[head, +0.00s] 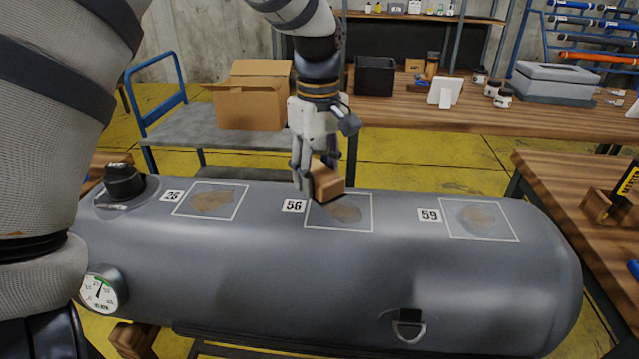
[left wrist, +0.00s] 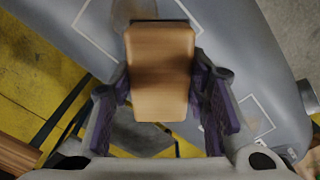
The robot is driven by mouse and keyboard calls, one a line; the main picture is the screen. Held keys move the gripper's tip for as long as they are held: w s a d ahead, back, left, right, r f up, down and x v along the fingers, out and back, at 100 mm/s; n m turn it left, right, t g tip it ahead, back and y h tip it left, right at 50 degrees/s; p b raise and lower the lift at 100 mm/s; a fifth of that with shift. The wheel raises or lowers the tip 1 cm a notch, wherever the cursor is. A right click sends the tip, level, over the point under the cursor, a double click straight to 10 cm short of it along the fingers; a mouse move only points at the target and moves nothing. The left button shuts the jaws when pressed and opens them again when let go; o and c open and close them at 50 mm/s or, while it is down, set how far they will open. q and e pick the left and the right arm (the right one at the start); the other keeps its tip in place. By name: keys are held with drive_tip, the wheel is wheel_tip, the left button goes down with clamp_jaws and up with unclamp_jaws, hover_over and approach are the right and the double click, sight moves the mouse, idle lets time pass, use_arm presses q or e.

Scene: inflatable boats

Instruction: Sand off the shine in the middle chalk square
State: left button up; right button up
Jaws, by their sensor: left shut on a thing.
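The grey inflated tube (head: 270,260) lies across the head view with three chalk squares on its top. The middle chalk square (head: 371,212), beside label 56 (head: 294,206), holds a dull brownish patch (head: 345,213). My left gripper (head: 312,180) is shut on a wood-coloured sanding block (head: 328,183) with a dark underside. The block is over the middle square's upper left part and hides that corner; I cannot tell whether it touches the tube. In the left wrist view the block (left wrist: 160,75) sits between the fingers, slightly blurred. My right gripper is not in view.
The left square (head: 240,203), label 26 or similar, and right square (head: 512,230), label 59, also hold brownish patches. A black valve (head: 124,182) and pressure gauge (head: 100,293) are at the tube's left end. A cart with a cardboard box (head: 250,95) and a workbench (head: 420,108) stand behind.

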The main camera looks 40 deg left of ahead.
use_arm(q)
drive_tip(key=shift+r, duration=2.1)
drive_tip(key=shift+a, duration=0.1)
